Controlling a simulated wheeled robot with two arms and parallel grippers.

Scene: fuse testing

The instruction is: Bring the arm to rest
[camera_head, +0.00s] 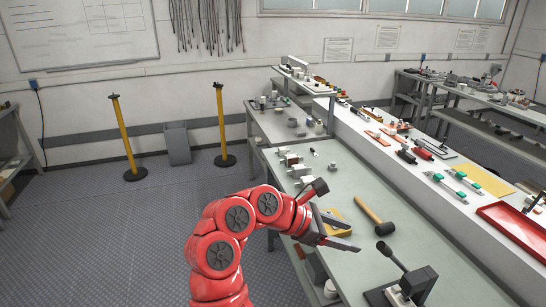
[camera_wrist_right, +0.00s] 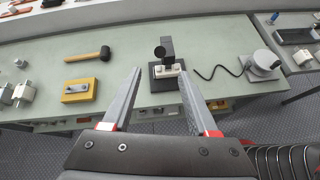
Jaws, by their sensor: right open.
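My right arm, red and jointed, reaches over the pale green workbench (camera_head: 390,205) in the head view. Its right gripper (camera_head: 353,236) has two grey fingers spread apart with nothing between them. The right wrist view shows the open fingers (camera_wrist_right: 160,76) pointing toward the bench, with a black-based device (camera_wrist_right: 165,84) beyond and between their tips. In the head view that device (camera_head: 408,284), with a black lever, stands at the bench's near end, apart from the gripper. My left gripper is not in view.
A mallet (camera_head: 374,215) and a yellow block (camera_head: 336,229) lie close to the gripper; the arm partly hides the block. A raised white shelf (camera_head: 440,190) carries tools and a red tray (camera_head: 515,228). Yellow posts (camera_head: 125,140) and a grey bin (camera_head: 177,143) stand on open floor at left.

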